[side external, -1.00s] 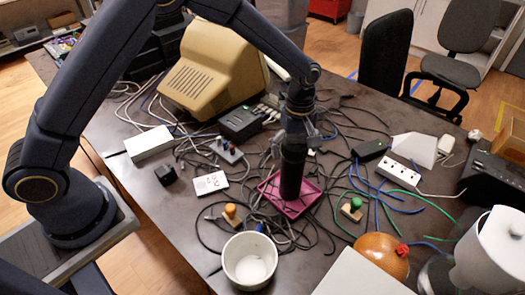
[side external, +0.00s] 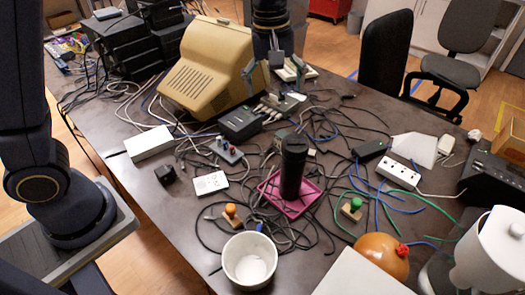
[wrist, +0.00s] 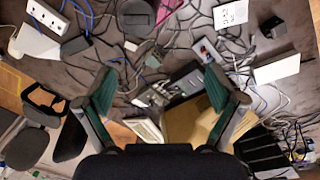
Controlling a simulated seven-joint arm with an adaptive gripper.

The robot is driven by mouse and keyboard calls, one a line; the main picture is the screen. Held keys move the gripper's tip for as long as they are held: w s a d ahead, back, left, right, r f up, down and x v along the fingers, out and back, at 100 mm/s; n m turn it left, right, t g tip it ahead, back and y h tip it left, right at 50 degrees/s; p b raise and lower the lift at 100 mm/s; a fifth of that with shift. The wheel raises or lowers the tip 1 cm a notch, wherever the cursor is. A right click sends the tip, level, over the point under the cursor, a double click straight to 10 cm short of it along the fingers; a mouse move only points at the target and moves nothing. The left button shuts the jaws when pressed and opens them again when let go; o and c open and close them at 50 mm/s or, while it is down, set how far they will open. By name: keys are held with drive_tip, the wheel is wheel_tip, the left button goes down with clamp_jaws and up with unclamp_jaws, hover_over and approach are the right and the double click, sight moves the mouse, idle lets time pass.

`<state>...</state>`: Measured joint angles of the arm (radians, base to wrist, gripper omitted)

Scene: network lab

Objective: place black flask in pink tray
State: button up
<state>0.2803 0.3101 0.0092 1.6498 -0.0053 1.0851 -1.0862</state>
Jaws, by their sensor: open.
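The black flask (side external: 292,168) stands upright in the pink tray (side external: 308,200) on the dark table in the side view. In the wrist view the flask (wrist: 136,17) is at the top edge, partly cut off, with a bit of the pink tray (wrist: 168,9) beside it. My gripper (side external: 268,74) is raised behind and above the flask, apart from it, near the beige monitor. In the wrist view my gripper (wrist: 158,95) has its two fingers spread with nothing between them.
Cables lie around the tray. A white bucket (side external: 249,260), an orange knob (side external: 231,210), a green knob (side external: 354,204) and a white power strip (side external: 398,171) are near it. The beige monitor (side external: 212,68) stands at the back.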

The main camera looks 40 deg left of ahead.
drive_tip(key=s+a+r+m+t, duration=0.1)
drive_tip(key=s+a+r+m, duration=0.1)
drive_tip(key=s+a+r, duration=0.3)
drive_tip(key=s+a+r+m+t, duration=0.1)
drive_tip(key=s+a+m+t, duration=0.15)
drive_tip(key=s, duration=0.45)
drive_tip(key=s+a+f+m+t, duration=0.1)
drive_tip(key=s+a+m, duration=0.3)
drive_tip(key=s, duration=0.5)
drive_tip(key=shift+s+f+m, duration=0.3)
drive_tip(key=shift+f+m, duration=0.1)
drive_tip(key=shift+m, duration=0.05)
